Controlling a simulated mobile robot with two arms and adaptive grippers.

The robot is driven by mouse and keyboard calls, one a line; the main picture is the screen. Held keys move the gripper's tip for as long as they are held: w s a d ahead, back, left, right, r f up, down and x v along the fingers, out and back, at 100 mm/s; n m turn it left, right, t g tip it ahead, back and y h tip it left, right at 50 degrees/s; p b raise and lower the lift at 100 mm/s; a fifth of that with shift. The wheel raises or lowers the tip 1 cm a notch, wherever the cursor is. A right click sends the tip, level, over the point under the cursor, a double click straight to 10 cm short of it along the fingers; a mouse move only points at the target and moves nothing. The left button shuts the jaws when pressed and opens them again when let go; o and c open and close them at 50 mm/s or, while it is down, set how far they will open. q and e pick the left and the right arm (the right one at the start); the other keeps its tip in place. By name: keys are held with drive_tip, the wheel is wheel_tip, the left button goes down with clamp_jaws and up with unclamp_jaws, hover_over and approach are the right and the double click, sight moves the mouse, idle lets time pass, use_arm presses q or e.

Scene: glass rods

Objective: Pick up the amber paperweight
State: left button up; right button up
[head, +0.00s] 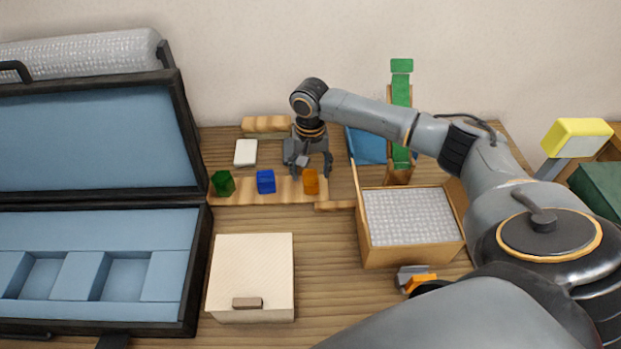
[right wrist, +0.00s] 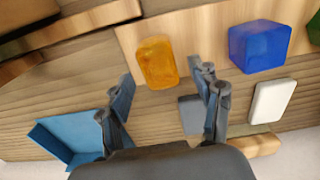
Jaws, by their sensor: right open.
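The amber paperweight (head: 311,182) stands on a low wooden strip, at the right end of a row with a blue and a green piece. In the right wrist view the amber paperweight (right wrist: 157,63) lies ahead of the fingers, a little left of the middle of the gap. My right gripper (head: 309,172) is open and empty, pointing down just behind and above the paperweight. In the right wrist view its two fingers (right wrist: 166,90) are spread apart and do not seem to touch the paperweight. My left gripper is not in view.
The blue piece (head: 265,182) and green piece (head: 222,184) stand left on the wooden strip (head: 240,197). A white block (head: 245,152) lies behind. A box with bubble wrap (head: 412,216) stands right, a cream box (head: 250,272) in front, an open blue-lined case (head: 97,219) left.

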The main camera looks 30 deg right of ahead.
drive_tip(key=shift+f, duration=1.15)
clamp_jaws()
drive_tip(key=shift+r, duration=0.15)
